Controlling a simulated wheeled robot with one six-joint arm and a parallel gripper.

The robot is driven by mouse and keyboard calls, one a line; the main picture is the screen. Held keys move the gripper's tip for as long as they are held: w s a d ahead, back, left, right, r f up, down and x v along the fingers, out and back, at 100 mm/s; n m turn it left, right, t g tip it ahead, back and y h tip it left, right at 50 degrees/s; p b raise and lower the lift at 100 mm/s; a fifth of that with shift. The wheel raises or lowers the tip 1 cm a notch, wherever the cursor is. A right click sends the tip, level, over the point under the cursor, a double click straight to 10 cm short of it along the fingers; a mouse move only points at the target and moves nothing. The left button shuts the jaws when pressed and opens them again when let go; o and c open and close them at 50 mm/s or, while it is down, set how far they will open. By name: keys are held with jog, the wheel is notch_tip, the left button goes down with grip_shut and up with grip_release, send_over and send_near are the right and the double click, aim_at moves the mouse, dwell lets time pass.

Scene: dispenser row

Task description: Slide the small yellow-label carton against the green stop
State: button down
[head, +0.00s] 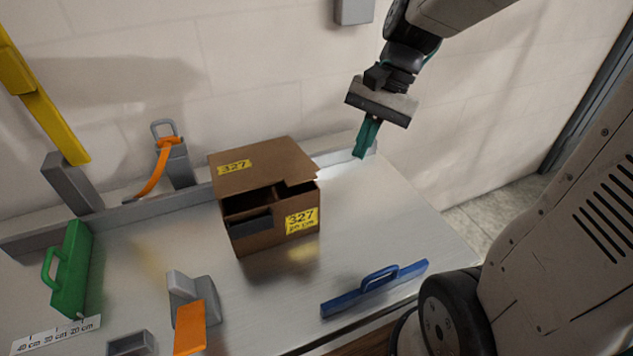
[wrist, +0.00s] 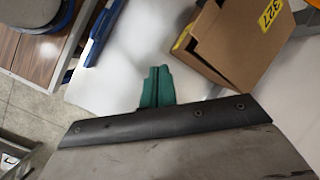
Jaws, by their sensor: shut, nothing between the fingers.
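The carton (head: 262,240) is brown, with yellow labels reading 327 on its top and front, and 20 cm on the front one. It stands upright in the middle of the metal table, its front partly open. It also shows in the wrist view (wrist: 237,45). The green stop (head: 72,272) stands at the left of the table, with a handle on its side. A clear gap lies between it and the carton. My gripper (head: 364,146) has green fingers, shut and empty, up to the right of the carton and apart from it. The fingers also show in the wrist view (wrist: 157,88).
A blue handled bar (head: 375,288) lies at the front right. A grey block with an orange strap (head: 190,315) stands at the front, left of the carton. A scale strip (head: 58,335) lies by the stop. A metal rail (head: 140,207) runs along the back.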

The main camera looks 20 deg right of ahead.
jog(key=w+d+f+m+t+y, duration=0.1)
jog(key=w+d+f+m+y, duration=0.3)
jog(key=w+d+f+m, duration=0.45)
jog(key=shift+m, duration=0.35)
jog(key=w+x, duration=0.1)
jog(key=x, duration=0.3)
jog(key=w+x, duration=0.1)
jog(key=x, duration=0.8)
jog(key=shift+w+d+f, duration=0.25)
jog(key=shift+w+d, duration=0.1)
jog(key=shift+w, duration=0.05)
jog(key=a, duration=0.2)
jog(key=shift+a, duration=1)
jog(key=shift+w, duration=0.2)
